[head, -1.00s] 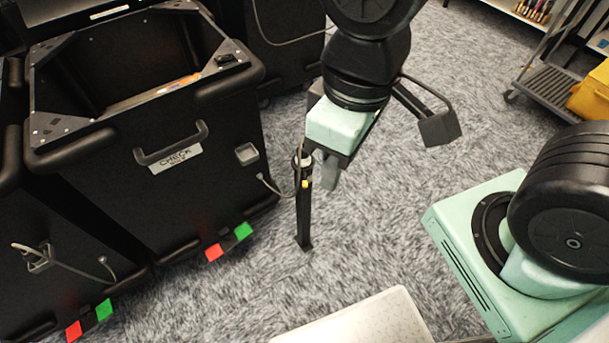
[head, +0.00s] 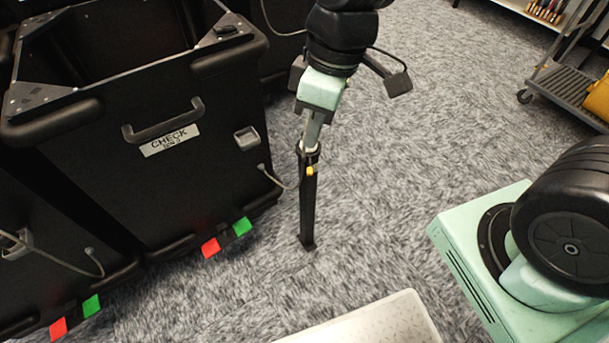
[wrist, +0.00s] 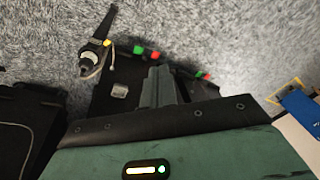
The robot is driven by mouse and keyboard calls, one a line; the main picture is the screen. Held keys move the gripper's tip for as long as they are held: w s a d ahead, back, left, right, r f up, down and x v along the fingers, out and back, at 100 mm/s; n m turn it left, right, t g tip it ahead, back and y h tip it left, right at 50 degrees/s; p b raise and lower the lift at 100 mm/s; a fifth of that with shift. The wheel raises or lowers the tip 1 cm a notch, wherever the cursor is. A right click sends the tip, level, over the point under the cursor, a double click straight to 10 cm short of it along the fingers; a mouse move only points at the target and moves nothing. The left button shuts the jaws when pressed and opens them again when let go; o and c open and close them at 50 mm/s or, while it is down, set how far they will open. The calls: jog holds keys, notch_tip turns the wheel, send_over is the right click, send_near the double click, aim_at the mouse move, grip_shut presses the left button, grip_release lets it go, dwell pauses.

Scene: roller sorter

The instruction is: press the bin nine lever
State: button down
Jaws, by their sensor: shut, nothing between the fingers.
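A black bin (head: 110,190) stands at the left of the head view with a handle and a label (head: 169,140) reading CHECK; the label's lower line is too small to read surely. A slim black post (head: 309,205) with a yellow tag (head: 311,170) stands on the carpet beside it, joined to it by a cord. The post (wrist: 97,45) also shows in the wrist view. My gripper (head: 310,143) is shut and empty, pointing down. Its fingers overlap the post's top in the head view but appear beside it in the wrist view (wrist: 158,78); contact is unclear. I cannot tell which part is the lever.
Red (head: 210,247) and green (head: 242,226) tabs sit at the bin's foot, with another pair (head: 75,315) at the neighbouring bin. A grey cart (head: 570,90) stands at the far right. Carpet between post and cart is clear.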

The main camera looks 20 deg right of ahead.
aim_at(310, 166)
jog(key=w+d+f+n+b, duration=0.2)
jog(key=w+f+b, duration=0.3)
jog(key=f, duration=0.3)
jog(key=w+d+f+n+t+y+b, duration=0.1)
jog(key=w+d+f+b, duration=0.3)
jog(key=w+f, duration=0.4)
jog(key=shift+w+d+f+n+b, duration=0.15)
jog(key=shift+d+f+n+b, duration=0.1)
jog(key=shift+f+n+b, duration=0.2)
jog(key=shift+f, duration=0.1)
jog(key=b+x, duration=0.2)
jog(key=x, duration=0.8)
